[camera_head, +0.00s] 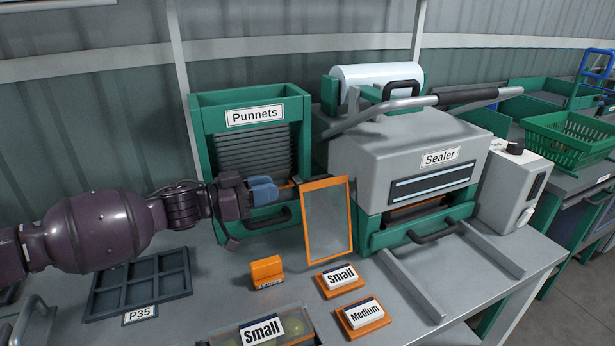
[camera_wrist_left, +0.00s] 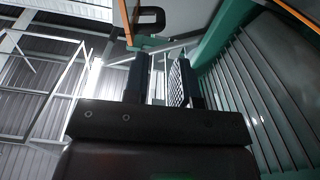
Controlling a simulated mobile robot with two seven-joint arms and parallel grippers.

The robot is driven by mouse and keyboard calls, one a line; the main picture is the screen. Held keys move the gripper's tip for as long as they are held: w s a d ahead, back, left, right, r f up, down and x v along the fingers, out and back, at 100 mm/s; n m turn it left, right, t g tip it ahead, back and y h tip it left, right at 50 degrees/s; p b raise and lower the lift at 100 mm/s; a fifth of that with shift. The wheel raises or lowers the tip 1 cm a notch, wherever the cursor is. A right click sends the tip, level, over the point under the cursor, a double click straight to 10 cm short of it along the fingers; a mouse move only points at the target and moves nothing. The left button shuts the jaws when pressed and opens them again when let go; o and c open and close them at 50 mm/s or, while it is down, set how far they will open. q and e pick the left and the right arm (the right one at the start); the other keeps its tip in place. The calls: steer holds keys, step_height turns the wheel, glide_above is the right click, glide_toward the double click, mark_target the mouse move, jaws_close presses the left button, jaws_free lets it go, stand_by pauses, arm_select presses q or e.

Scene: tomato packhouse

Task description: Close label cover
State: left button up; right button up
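The label cover (camera_head: 328,220) looks like a clear panel in an orange frame. It stands steeply raised, leaning slightly, in front of the gap between the punnet dispenser and the sealer. My left gripper (camera_head: 264,190), with blue fingertips, is just left of the cover's upper edge and in front of the punnet dispenser. No contact with the cover is clear. In the left wrist view the gripper's two dark fingers (camera_wrist_left: 162,80) stand apart with nothing visible between them. Orange edges show at the top of that view. My right gripper is not in view.
The punnet dispenser (camera_head: 203,145) stands behind my left gripper, and the sealer (camera_head: 400,150) stands to the right. Two label blocks, Small (camera_head: 340,276) and Medium (camera_head: 363,315), and an orange block (camera_head: 267,271) lie in front. A P35 tray (camera_head: 140,285) lies below my left arm.

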mark_target(308, 180)
arm_select(q)
steer(key=x, duration=0.2)
steer(key=b+x, duration=0.1)
steer(key=x, duration=0.5)
steer(key=shift+d+f, duration=0.1)
steer(key=shift+f, duration=0.2)
steer(key=shift+w+d+r, duration=0.15)
steer(key=shift+w+d, duration=0.05)
steer(key=shift+d, duration=0.4)
jaws_close()
